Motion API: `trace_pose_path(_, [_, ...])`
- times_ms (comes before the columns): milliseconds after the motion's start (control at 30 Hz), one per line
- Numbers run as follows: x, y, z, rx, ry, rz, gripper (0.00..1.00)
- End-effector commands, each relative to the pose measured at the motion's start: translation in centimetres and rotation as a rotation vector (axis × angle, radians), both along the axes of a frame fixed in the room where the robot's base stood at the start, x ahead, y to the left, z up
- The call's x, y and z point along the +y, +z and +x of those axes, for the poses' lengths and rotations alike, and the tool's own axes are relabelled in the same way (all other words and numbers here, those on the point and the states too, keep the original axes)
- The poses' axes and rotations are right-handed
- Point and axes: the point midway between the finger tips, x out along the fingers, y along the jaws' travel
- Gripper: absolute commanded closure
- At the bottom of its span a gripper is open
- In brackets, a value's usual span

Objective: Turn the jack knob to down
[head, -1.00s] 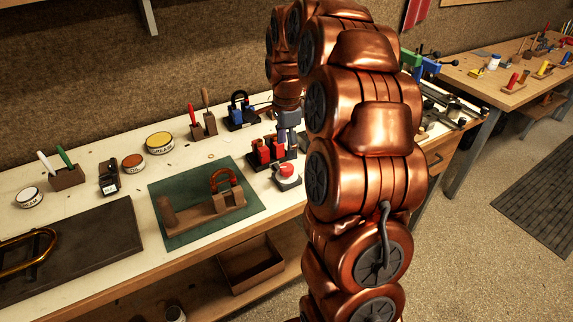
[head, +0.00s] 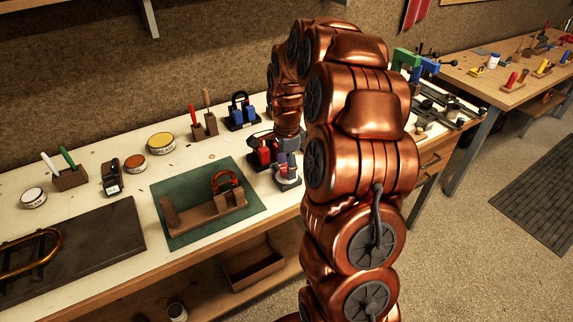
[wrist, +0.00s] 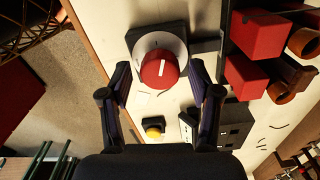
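The jack knob (wrist: 158,72) is round and red with a white pointer line that points up in the wrist view. It sits on a pale round dial (wrist: 177,46) over a dark grey base. In the head view, the knob's base (head: 291,184) is at the bench's front edge, partly covered by my gripper (head: 287,158). In the wrist view my gripper (wrist: 160,78) is open, with one finger on each side of the knob. I cannot tell whether either finger touches it.
Red blocks (wrist: 262,36) in a dark rack stand close to the right of the knob in the wrist view. A small yellow button (wrist: 153,132) and a dark box (wrist: 232,124) lie nearby. A green mat (head: 180,226) with a wooden fixture is left in the head view.

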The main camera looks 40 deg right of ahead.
Motion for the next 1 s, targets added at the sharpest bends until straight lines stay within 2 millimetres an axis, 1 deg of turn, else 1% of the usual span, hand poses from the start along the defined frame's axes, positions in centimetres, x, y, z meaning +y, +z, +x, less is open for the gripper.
trace_pose_path(33, [0.01,0.0,0.0,0.0,0.0,0.0,0.46])
trace_pose_path(67, [0.01,0.0,0.0,0.0,0.0,0.0,0.49])
trace_pose_path(500, [0.02,0.0,-0.01,0.001,0.0,0.0,0.94])
trace_pose_path(767, [0.02,-0.13,-0.01,0.001,0.027,0.0,0.94])
trace_pose_path(1000, [0.04,-0.39,0.03,-0.002,0.147,-0.001,0.94])
